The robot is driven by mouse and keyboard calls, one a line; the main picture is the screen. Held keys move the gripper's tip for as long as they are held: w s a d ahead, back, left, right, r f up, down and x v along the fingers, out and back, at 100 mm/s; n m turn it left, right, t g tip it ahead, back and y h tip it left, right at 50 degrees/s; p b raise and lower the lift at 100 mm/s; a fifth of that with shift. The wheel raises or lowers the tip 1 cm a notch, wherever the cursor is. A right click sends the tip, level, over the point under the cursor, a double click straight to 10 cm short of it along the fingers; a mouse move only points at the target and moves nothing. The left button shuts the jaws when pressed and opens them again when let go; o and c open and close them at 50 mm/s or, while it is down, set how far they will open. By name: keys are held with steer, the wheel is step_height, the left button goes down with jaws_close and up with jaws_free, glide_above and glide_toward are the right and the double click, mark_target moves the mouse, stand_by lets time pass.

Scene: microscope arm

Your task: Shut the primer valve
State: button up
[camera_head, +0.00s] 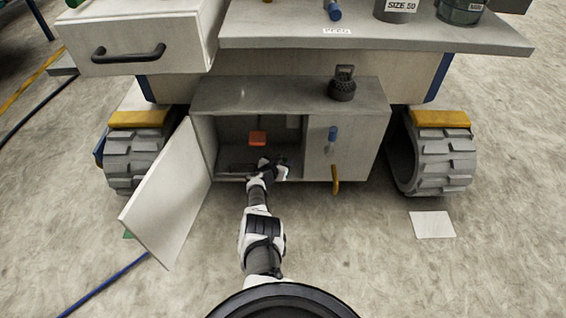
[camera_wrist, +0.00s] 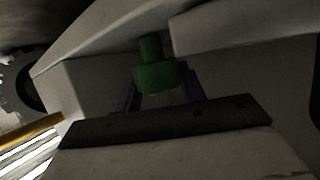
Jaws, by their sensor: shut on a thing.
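My gripper (camera_head: 281,170) reaches to the low cabinet and is at the lower front of its open compartment. In the wrist view its two dark fingers (camera_wrist: 162,92) are closed around a green knob-like piece (camera_wrist: 152,75) with a narrower top. This green piece may be the primer valve; no label on it is readable. In the head view the piece is mostly hidden by my gripper.
The cabinet door (camera_head: 168,195) hangs open at left. An orange-red block (camera_head: 257,138) is inside the compartment. A dark round object (camera_head: 342,87) stands on top. Wheels flank the cabinet.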

stand_by(0.3)
steer(key=o, duration=1)
steer(key=shift+s+a+r+p, duration=0.2)
steer(key=shift+s+r+p, duration=0.1)
steer(key=shift+p, duration=0.35)
steer(key=shift+p+v, duration=6.35)
steer(key=shift+v, duration=0.1)
steer(key=shift+w+a, duration=0.1)
steer(key=shift+a, duration=0.1)
